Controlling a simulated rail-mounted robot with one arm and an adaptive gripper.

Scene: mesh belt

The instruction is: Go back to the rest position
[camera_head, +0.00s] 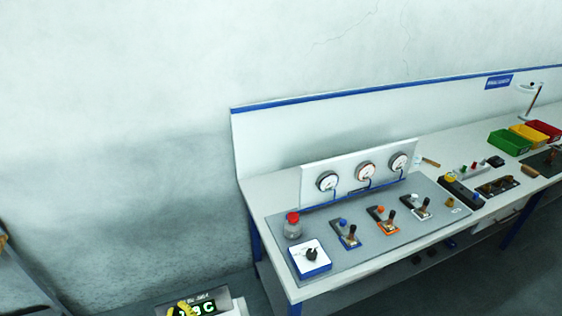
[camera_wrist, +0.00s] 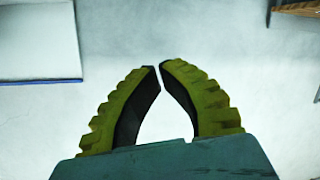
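My gripper (camera_wrist: 160,67) shows in the wrist view, with two ribbed yellow-green fingers curving inward. Their tips meet or nearly meet, and nothing is between them.
A boxy item with green lettering (camera_head: 209,307) is cut off below.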

